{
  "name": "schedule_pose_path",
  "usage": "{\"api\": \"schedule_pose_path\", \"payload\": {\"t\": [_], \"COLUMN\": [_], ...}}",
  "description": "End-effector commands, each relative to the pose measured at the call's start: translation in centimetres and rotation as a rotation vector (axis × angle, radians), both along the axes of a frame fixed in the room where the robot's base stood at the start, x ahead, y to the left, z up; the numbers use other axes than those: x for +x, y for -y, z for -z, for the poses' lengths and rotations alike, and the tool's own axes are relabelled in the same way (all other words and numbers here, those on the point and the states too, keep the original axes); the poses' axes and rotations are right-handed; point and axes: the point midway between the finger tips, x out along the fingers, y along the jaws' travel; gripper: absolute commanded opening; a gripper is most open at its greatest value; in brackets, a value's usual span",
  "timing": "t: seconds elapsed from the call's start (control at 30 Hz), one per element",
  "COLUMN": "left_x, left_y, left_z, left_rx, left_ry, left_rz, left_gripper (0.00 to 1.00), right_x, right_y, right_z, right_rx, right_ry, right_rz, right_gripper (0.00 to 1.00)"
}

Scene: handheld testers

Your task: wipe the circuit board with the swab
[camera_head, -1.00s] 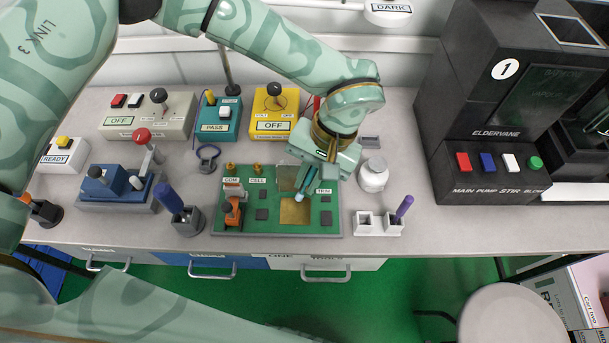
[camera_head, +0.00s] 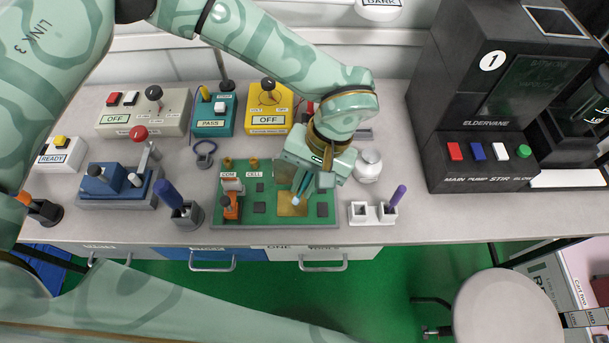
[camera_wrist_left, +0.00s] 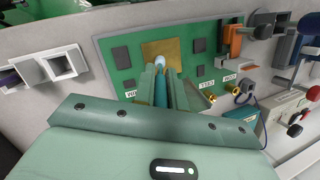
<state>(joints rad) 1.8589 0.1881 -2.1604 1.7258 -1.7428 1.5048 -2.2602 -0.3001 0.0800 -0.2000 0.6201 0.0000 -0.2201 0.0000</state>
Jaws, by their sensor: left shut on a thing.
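The green circuit board (camera_head: 268,220) lies flat on the bench, with a square gold patch (camera_head: 284,208), dark chips and an orange switch on it. The board also shows in the wrist view (camera_wrist_left: 205,62). My left gripper (camera_head: 303,184) reaches down over the board's right part, its fingers shut on the swab. The swab (camera_wrist_left: 161,84) is a blue-teal stick with a pale tip, pointing down at the board. In the wrist view its tip overlaps the near part of the gold patch (camera_wrist_left: 172,47); whether it touches cannot be told. My right gripper is out of view.
A white two-socket holder (camera_head: 362,218) with a purple-handled tool stands right of the board. A grey holder (camera_head: 186,216) with a blue-handled tool stands left. A white jar (camera_head: 368,170) is close behind the gripper. Test boxes line the back; a black machine (camera_head: 480,130) stands at right.

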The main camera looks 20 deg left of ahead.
Motion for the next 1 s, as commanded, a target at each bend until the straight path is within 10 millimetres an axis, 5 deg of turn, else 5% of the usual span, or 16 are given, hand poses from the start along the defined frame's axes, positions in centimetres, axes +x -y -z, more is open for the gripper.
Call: {"api": "schedule_pose_path", "payload": {"t": [0.33, 1.0], "left_x": [-0.7, 1.2], "left_y": [0.2, -0.4], "left_z": [-0.1, 0.0], "left_rx": [0.001, 0.0], "left_ry": [-0.002, -0.001], "left_rz": [0.001, 0.0], "left_gripper": [0.0, 0.0], "right_x": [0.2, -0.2], "right_y": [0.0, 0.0], "right_z": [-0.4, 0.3], "right_rx": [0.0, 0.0], "right_ry": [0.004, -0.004], "right_rz": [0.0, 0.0], "right_gripper": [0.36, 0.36]}}
